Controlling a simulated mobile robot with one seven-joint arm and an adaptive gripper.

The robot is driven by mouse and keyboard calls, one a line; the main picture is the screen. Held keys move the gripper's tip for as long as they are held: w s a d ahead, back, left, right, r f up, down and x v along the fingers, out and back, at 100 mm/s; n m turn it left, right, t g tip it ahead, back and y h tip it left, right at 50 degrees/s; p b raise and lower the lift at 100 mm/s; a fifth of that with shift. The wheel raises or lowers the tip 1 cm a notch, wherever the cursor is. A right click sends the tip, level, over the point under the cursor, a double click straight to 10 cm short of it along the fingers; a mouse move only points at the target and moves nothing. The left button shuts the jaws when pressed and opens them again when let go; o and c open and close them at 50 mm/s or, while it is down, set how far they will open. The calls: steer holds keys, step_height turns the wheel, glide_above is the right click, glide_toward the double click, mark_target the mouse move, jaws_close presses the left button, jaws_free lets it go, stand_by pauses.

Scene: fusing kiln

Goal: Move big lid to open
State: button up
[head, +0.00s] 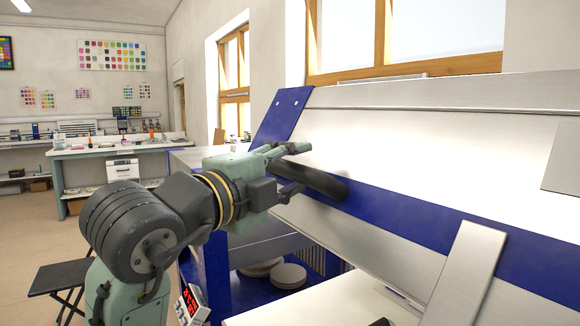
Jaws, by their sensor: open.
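The big lid (420,140) of the kiln fills the right half of the head view, with pale metal faces and blue strips. It stands tilted. How far it is raised is hard to tell from this angle. A thick dark handle (325,184) sticks out at its left part, beside the blue strip. My gripper (297,171) is at the handle, with its fingers spread. One finger is above the handle and one is below it. The near end of the handle is partly hidden by the gripper, and I cannot tell whether the fingers touch it.
A blue stand (212,262) below holds round pale discs (288,275). A small controller with a red display (190,302) is at its front. A black stool (62,277) stands at lower left. A worktable (88,153) is farther back, with open floor before it.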

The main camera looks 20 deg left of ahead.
steer(key=shift+c, duration=0.3)
jaws_close()
stand_by(0.6)
